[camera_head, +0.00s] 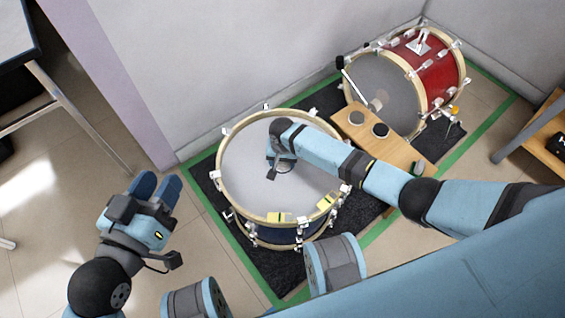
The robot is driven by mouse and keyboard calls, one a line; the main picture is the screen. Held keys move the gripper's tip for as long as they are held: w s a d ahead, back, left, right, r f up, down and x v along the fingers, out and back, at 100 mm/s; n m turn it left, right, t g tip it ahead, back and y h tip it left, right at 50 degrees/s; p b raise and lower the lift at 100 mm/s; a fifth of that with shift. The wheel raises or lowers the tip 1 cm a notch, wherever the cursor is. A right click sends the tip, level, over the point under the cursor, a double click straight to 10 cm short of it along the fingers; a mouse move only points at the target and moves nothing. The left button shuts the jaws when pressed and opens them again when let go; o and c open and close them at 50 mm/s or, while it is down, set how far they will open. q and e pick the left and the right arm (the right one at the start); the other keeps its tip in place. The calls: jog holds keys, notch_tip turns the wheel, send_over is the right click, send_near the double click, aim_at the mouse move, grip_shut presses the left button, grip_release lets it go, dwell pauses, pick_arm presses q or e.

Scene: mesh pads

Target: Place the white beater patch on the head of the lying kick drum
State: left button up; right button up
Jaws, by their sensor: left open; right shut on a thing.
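The lying kick drum (240,175) rests on a dark mat with its pale grey head facing up, inside a cream hoop with metal lugs. My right gripper (277,158) reaches in from the right and points down over the upper middle of the head. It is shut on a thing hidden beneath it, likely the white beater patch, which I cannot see. Whether it touches the head cannot be told. My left gripper (158,188) is open and empty, left of the drum and apart from it.
Green tape (228,241) borders the dark mat (272,268). Walls stand behind.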

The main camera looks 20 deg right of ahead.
jog(key=shift+f, duration=0.1)
jog(key=o, duration=0.9)
jog(key=shift+r, duration=0.3)
pick_arm(q)
notch_tip(320, 180, up, 8)
jog(key=n+t+p, duration=0.1)
jog(key=t+p, duration=0.2)
jog(key=p, duration=0.3)
jog(key=shift+a+r, duration=0.25)
jog(key=shift+a, duration=0.05)
pick_arm(e)
notch_tip(320, 180, up, 12)
jog(key=shift+f, duration=0.15)
pick_arm(q)
jog(key=shift+s, duration=0.1)
